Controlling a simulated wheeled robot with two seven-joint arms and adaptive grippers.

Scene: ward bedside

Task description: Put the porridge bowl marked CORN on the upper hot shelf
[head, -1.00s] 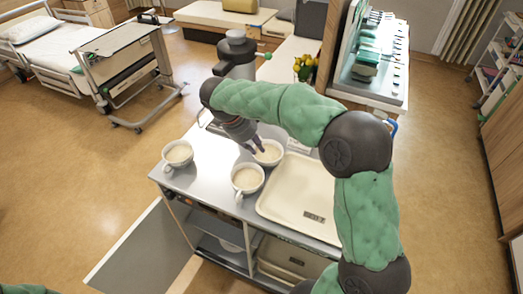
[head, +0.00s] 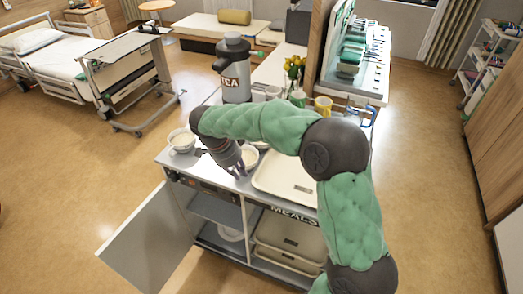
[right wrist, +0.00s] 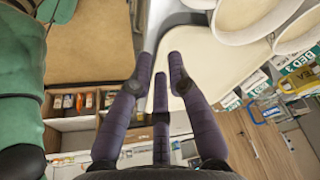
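A porridge bowl (head: 182,141) stands at the left end of the metal cart top. A second bowl (head: 251,160) stands beside my right gripper (head: 240,173), and another bowl (head: 262,145) behind it is mostly hidden by my arm. I can read no CORN mark on any bowl. The right gripper points down over the cart's front edge; its fingers are apart with nothing between them. The right wrist view shows the empty fingers (right wrist: 160,65) and bowls (right wrist: 247,14) beyond them. The open cart compartment has an upper shelf (head: 215,209), bare where visible. My left gripper is out of view.
The cart's door (head: 150,228) hangs open at the left. A pale tray (head: 285,180) lies on the cart top right of the bowls. A TEA urn (head: 235,70) stands behind.

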